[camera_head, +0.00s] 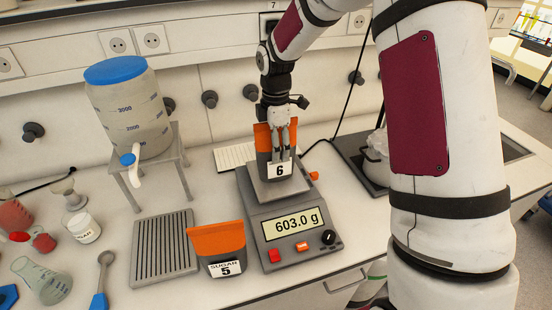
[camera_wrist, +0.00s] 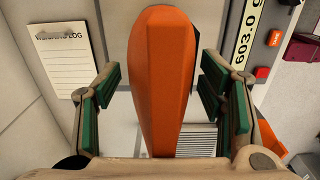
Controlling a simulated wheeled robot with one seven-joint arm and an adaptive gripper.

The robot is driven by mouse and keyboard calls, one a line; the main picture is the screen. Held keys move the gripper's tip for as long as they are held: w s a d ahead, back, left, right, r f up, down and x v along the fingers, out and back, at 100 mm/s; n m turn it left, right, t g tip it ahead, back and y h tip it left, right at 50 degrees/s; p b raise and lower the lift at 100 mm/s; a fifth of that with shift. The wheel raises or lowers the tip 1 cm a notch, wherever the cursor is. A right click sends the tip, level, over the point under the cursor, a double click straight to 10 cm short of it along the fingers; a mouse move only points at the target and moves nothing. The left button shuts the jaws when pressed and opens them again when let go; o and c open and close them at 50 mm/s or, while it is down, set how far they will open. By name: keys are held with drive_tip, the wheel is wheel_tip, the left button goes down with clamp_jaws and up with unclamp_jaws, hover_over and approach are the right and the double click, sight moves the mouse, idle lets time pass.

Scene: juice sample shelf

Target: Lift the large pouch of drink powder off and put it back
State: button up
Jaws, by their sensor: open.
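The large pouch, orange on top with a grey lower part and a label "6" (camera_head: 264,136), stands upright on the pan of a scale (camera_head: 291,218). The scale's display reads 603.0 g. My gripper (camera_head: 283,150) is above and around the pouch in the head view and hides part of it. In the wrist view the pouch's orange top (camera_wrist: 163,75) lies between my green-padded fingers, with a gap on both sides. The fingers are open.
A second pouch marked "SUGAR 5" (camera_head: 217,240) stands left of the scale, beside a ribbed grey mat (camera_head: 164,252). A large blue-lidded container (camera_head: 128,110) sits on a stand at the back left. Glassware stands at the far left. A paper weighing log (camera_wrist: 70,64) lies near the scale.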

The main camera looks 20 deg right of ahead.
drive_tip(key=shift+f, duration=0.1)
drive_tip(key=shift+c, duration=0.3)
clamp_jaws()
drive_tip(key=s+r, duration=0.2)
drive_tip(key=s, duration=0.6)
drive_tip(key=s+r, duration=0.3)
drive_tip(key=s, duration=0.4)
drive_tip(key=shift+s+r+b, duration=0.15)
drive_tip(key=shift+s+b, duration=0.2)
drive_tip(key=shift+b, duration=0.1)
